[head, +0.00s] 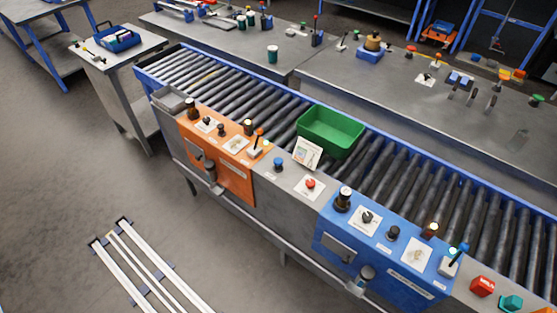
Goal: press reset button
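Several buttons sit along the near edge of the roller conveyor, and I cannot read which one is marked reset. A red button (310,184) on a white plate stands on the grey strip between the orange and blue control boxes. A blue button (278,162) is just left of it. The orange box (226,160) carries knobs and an orange-tipped lever. The blue box (375,253) carries dark knobs and a teal-tipped lever. A red block-shaped button (482,286) and a teal one (511,303) are at the lower right. My gripper is out of view.
A green bin (331,130) sits on the conveyor rollers (262,106), with a small white card (307,153) before it. A grey bench (440,90) with levers and knobs runs behind. White rails (150,272) lie on the floor at lower left. The floor in front is otherwise clear.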

